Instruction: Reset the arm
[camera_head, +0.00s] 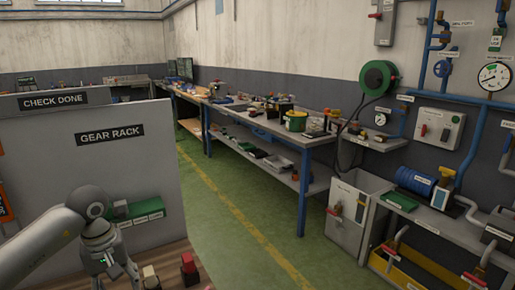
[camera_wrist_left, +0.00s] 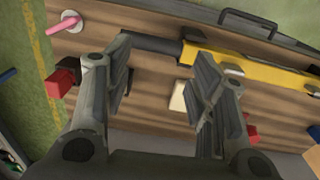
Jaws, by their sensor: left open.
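My left arm (camera_head: 50,237) comes in from the lower left in the head view. My left gripper (camera_head: 118,275) points down in front of the grey panel, low over the wooden surface (camera_head: 172,260). In the left wrist view its two fingers (camera_wrist_left: 165,88) are spread apart with nothing held between them. Below them lie a yellow bar (camera_wrist_left: 245,68) with a dark end and a cream block (camera_wrist_left: 178,97). A red block (camera_wrist_left: 62,84) shows beyond the left finger. My right gripper is not in view.
A cluttered workbench (camera_head: 315,142) runs along the wall. The green floor (camera_head: 255,215) between is clear.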

